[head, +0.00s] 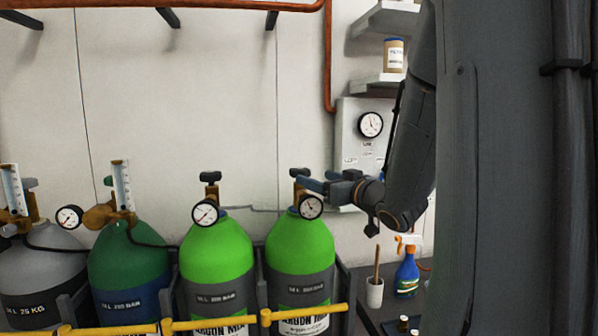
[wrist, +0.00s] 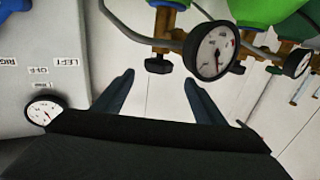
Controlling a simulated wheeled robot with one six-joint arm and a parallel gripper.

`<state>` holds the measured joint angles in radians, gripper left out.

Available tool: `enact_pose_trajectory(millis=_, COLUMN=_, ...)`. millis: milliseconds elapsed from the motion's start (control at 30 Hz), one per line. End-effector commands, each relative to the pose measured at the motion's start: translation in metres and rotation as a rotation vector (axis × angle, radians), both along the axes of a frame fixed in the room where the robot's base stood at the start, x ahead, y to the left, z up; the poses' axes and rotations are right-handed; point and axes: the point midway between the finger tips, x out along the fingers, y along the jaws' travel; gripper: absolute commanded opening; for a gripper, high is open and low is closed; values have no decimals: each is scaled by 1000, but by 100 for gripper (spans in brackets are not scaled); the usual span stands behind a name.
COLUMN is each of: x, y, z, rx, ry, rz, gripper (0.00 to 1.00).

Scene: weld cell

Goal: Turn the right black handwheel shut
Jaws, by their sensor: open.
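The right black handwheel (head: 299,172) tops the brass valve of the right bright green cylinder (head: 300,244). In the wrist view this handwheel (wrist: 158,66) lies just beyond and between my fingertips, and its brass valve (wrist: 165,22) shows above it. My gripper (head: 312,181) is open and empty, reaching in from the right, close to the handwheel. In the wrist view its two fingers (wrist: 159,77) are spread apart. I cannot tell whether a finger touches the wheel. The other bright green cylinder (head: 216,252) has its own black handwheel (head: 210,177).
The right cylinder's gauge (head: 310,207) sits close beside my fingers. A wall panel with a gauge (head: 370,124) stands behind my wrist. A white cup (head: 375,292) and a blue spray bottle (head: 406,272) stand below my arm. Yellow bars (head: 215,322) cross the cylinders' front.

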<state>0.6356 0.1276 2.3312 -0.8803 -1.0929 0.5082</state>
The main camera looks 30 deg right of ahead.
Motion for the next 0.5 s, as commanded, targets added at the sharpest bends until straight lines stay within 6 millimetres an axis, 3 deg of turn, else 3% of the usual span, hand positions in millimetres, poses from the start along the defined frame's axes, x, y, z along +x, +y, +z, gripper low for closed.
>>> enact_pose_trajectory(millis=167, x=11, y=-3, z=1, rx=1, ry=1, rz=-7, gripper=65)
enact_pose_trajectory(millis=500, x=59, y=-2, z=1, rx=0, ry=1, rz=-14, gripper=65)
